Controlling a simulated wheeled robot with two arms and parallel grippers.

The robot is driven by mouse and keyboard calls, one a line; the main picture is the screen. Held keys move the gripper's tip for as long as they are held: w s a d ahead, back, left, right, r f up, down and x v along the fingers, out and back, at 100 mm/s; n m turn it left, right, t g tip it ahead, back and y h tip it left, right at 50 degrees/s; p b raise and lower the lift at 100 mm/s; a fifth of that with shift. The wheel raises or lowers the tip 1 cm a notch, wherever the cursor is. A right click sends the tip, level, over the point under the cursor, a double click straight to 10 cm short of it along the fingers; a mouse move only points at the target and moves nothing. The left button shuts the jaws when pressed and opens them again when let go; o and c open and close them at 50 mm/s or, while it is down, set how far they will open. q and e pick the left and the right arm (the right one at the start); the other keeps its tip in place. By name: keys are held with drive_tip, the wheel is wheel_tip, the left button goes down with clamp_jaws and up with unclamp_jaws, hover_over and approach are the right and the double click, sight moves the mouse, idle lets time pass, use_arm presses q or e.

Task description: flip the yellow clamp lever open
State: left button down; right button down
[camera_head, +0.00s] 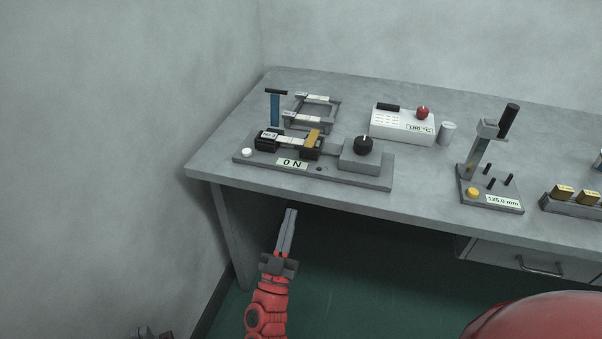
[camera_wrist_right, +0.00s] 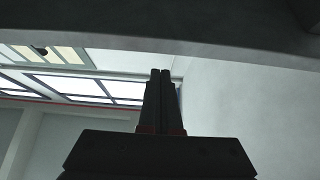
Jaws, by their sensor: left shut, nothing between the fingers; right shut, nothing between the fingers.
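The yellow clamp lever (camera_head: 312,138) sits on the right black clamp (camera_head: 310,153) of a grey test fixture (camera_head: 345,177) on the table; its exact angle is hard to tell. A pale strip (camera_head: 290,140) runs between this clamp and the left black clamp (camera_head: 267,143). My right gripper (camera_head: 291,212) is shut and empty, pointing up in front of and below the table's front edge, apart from the lever. Its closed fingers also show in the right wrist view (camera_wrist_right: 160,72). My left gripper (camera_head: 145,331) is shut at the bottom left edge, mostly cut off and far from the fixture.
The fixture carries a "0 N" label (camera_head: 292,163) and a black knob (camera_head: 363,144). A blue T-handled tool (camera_head: 275,108) and a grey frame (camera_head: 320,122) stand behind it. A white box (camera_head: 402,126) is to the right. The table's front edge (camera_head: 420,216) lies between my right gripper and the fixture.

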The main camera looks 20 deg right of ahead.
approach(311, 140)
drive_tip(key=r, duration=0.4)
drive_tip(key=shift+w+d+b, duration=0.25)
drive_tip(key=shift+d+b, duration=0.05)
drive_tip(key=shift+b, duration=0.1)
